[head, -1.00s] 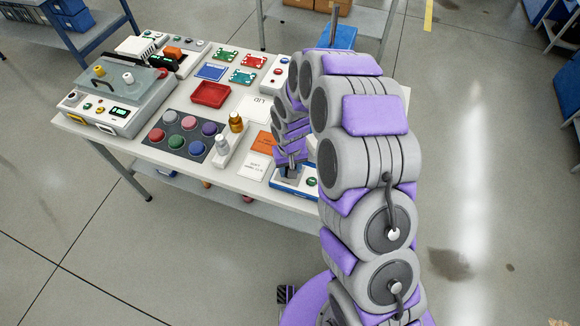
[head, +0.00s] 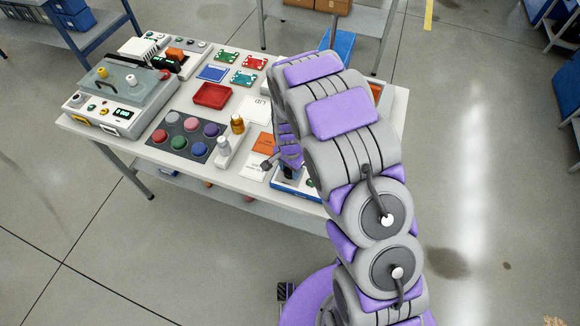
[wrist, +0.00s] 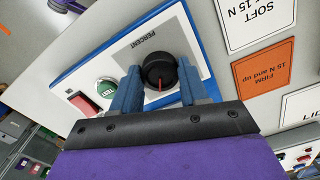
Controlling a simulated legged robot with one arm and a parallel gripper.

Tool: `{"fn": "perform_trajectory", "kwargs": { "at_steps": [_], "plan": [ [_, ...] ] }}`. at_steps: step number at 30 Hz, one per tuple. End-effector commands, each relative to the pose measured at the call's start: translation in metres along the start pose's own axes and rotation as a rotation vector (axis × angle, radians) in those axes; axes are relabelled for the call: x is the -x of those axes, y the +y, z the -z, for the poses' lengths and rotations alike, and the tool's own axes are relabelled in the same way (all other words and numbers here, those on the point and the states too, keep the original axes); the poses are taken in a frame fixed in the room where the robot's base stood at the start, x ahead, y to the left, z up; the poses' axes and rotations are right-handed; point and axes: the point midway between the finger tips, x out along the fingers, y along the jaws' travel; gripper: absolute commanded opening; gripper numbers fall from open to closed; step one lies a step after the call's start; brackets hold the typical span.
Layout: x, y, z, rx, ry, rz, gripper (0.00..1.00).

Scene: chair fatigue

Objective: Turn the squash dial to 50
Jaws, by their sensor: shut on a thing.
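The squash dial (wrist: 158,70) is a round black knob with a red pointer line, on a grey plate marked PERCENT. The plate is on a white panel with a blue edge (wrist: 185,15). In the wrist view my gripper (wrist: 160,86) has one blue finger on each side of the dial and is shut on it. The red line points down in the picture, towards my gripper's palm. No scale numbers can be read. In the head view the panel (head: 283,185) is at the table's front edge, with the dial hidden by my arm.
A green button (wrist: 105,92) and a red switch (wrist: 83,104) sit beside the dial. Paper cards reading SOFT (wrist: 255,20) and FIRM (wrist: 264,72) lie close by. Bottles (head: 237,124), a pad tray (head: 183,134) and a test machine (head: 120,95) stand to the left.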

Motion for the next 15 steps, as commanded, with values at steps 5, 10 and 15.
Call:
{"fn": "perform_trajectory", "kwargs": {
  "at_steps": [5,10,15],
  "plan": [
    [0.0028,-0.0020,0.0016,-0.162,0.004,0.005,0.13],
    [0.0032,-0.0024,0.0017,-0.298,0.004,0.006,0.13],
    [0.0031,-0.0029,0.0016,-0.403,0.005,0.007,0.13]
  ]
}}
